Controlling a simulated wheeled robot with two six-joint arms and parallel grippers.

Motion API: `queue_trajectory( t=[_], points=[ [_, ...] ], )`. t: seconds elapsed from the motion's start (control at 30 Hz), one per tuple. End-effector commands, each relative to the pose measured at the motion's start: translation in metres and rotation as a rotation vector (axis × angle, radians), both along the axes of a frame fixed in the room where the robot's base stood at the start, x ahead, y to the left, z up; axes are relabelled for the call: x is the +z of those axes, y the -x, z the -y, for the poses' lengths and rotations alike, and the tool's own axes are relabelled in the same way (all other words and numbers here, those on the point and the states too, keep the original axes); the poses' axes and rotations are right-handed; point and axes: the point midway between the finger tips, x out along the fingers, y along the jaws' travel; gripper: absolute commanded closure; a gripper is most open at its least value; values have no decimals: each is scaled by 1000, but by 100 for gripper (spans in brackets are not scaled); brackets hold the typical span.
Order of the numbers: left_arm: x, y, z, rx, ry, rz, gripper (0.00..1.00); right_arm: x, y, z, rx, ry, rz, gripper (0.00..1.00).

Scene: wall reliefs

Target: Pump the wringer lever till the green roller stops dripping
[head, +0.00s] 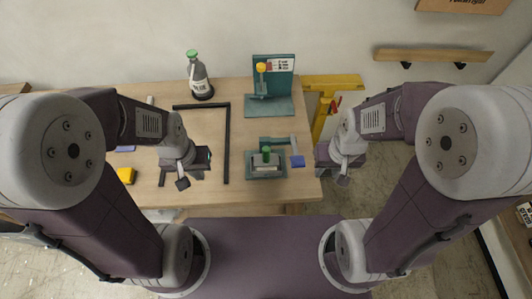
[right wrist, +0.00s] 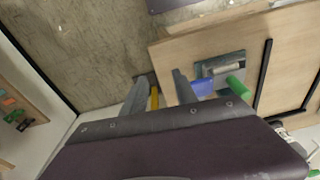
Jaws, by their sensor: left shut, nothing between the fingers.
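A low grey-teal device (head: 250,172) with a green cylinder (head: 266,153) on it stands near the table's front right. A blue-ended piece (head: 298,161) is at its right side. In the right wrist view the green cylinder (right wrist: 237,87) and blue end (right wrist: 202,86) show beyond my fingers. Which part is the wringer lever, and any dripping, I cannot tell. A teal stand (head: 273,107) with a yellow ball-topped lever (head: 261,68) is behind. My left gripper (head: 183,183) is shut and empty, left of the device. My right gripper (right wrist: 160,92) is open and empty, right of it.
A green-capped bottle (head: 200,83) stands at the table's back. Black strips (head: 227,140) form a corner left of the device. A yellow frame (head: 332,82) stands beyond the table's right edge. A wall shelf (head: 433,54) is behind.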

Motion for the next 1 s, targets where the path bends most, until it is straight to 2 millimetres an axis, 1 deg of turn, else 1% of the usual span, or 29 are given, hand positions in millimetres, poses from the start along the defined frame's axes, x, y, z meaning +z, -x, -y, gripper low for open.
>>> queue_trajectory(
  t=[0.03,0.07,0.1,0.13,1.0],
  points=[
    [0,0,0,0,0,0,100,0,0,0,0,0,0,74],
    [0,0,0,0,0,0,100,0,0,0,0,0,0,82],
    [0,0,0,0,0,0,100,0,0,0,0,0,0,94],
    [0,0,0,0,0,0,100,0,0,0,0,0,0,100],
    [0,0,0,0,0,0,100,0,0,0,0,0,0,100]
  ],
)
